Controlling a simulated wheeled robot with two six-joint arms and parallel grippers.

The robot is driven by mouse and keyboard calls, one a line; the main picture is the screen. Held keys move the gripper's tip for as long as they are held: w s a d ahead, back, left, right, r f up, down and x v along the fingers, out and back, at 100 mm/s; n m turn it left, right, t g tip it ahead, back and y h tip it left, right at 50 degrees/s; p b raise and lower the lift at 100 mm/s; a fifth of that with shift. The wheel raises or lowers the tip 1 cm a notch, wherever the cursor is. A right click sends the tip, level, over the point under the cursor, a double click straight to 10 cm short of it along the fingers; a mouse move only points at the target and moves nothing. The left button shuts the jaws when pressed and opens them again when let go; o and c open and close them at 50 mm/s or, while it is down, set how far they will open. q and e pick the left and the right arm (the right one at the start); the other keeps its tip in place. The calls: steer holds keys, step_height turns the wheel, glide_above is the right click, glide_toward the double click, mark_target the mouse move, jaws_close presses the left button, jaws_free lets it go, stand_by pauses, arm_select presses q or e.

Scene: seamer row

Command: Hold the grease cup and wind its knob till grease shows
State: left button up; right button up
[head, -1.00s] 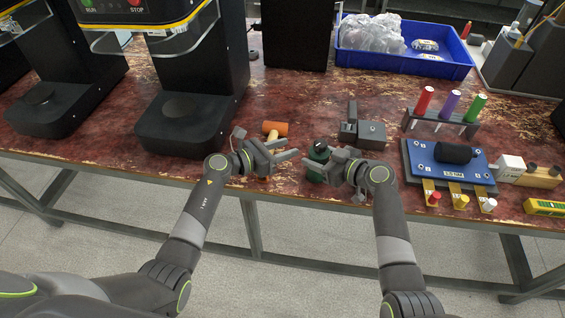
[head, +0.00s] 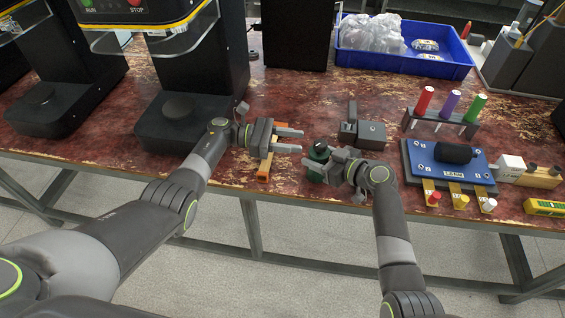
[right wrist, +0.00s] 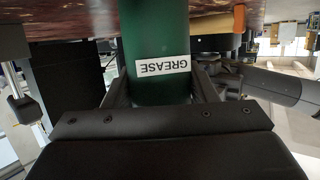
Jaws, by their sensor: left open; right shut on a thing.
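The green grease cup (head: 317,151) stands near the table's front edge in the head view. It also shows in the right wrist view (right wrist: 158,40), with a white label reading GREASE. My right gripper (head: 326,168) is shut on the cup's body from the right. My left gripper (head: 300,140) is open and empty to the left of the cup, its two fingers pointing right at the cup and apart from it. The top of the cup is dark and small in the head view; I cannot make out the knob's detail or any grease.
An orange-headed mallet (head: 264,168) lies partly hidden under my left gripper. A dark grey block fixture (head: 370,135) stands behind the cup. A blue board (head: 430,161) and a rack of coloured handles (head: 440,120) are to the right. A blue bin (head: 455,70) is at the back.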

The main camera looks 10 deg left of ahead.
mark_target(321, 143)
arm_select(q)
steer(key=shift+m+g, duration=0.3)
steer(key=d, duration=0.5)
steer(key=d+r, duration=0.1)
steer(key=d, duration=0.2)
steer(key=shift+s, duration=0.15)
steer(key=shift+a+f, duration=0.1)
steer(key=shift+f, duration=0.15)
steer(key=shift+r+n+t+y, duration=0.1)
steer(key=shift+n+t+y, duration=0.2)
steer(key=shift+n+t, duration=1.1)
steer(key=shift+n+t+y, duration=0.3)
steer(key=shift+n+t, duration=0.5)
steer(key=shift+t, duration=1.2)
steer(key=n+t+y, duration=0.3)
steer(key=n+t, duration=0.1)
steer(key=t, duration=0.1)
steer(key=shift+s, duration=0.1)
steer(key=s+a+t, duration=0.1)
steer(key=s+a, duration=0.7)
steer(key=shift+s+a+n+y, duration=0.2)
steer(key=shift+a+n+y, duration=0.1)
steer(key=shift+a+y, duration=0.1)
steer(key=shift+w, duration=0.1)
